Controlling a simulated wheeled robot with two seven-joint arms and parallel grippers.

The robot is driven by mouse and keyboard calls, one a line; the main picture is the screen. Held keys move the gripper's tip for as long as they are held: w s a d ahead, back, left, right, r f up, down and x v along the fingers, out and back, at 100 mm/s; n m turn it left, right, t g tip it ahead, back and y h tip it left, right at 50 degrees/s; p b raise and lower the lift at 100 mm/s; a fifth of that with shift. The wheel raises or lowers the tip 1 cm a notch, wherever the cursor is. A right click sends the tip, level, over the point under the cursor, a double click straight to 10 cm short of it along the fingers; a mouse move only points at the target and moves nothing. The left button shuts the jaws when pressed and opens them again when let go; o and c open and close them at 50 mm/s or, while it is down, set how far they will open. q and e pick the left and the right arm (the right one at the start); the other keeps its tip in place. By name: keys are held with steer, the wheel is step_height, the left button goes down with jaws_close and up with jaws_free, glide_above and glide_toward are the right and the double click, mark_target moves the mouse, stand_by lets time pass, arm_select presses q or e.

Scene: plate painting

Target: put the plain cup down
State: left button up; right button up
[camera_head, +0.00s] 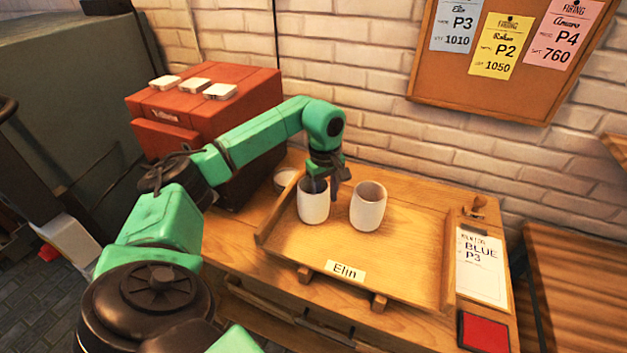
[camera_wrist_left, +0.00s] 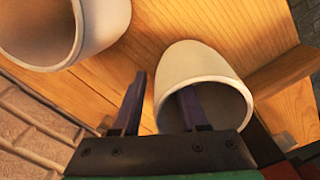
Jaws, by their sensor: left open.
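Two plain whitish cups stand upright on the wooden tray (camera_head: 410,270) labelled "Elin". The left cup (camera_head: 313,208) is under my left gripper (camera_head: 326,188); the right cup (camera_head: 368,208) stands beside it, a small gap apart. My left gripper is open and straddles the left cup's wall, one finger inside the mouth and one outside. In the left wrist view, the gripper (camera_wrist_left: 160,100) has its fingers either side of the near cup's wall (camera_wrist_left: 195,62). The other cup (camera_wrist_left: 112,15) is at upper left. I see no paint on either cup. My right gripper is out of view.
A red box (camera_head: 220,118) with white tiles stands at the left. A clipboard (camera_head: 481,265) reading "BLUE P3" and a red pad (camera_head: 484,332) lie at right. The tray's front and right are clear.

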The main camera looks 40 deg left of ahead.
arm_select(q)
jaws_close()
stand_by(1.4)
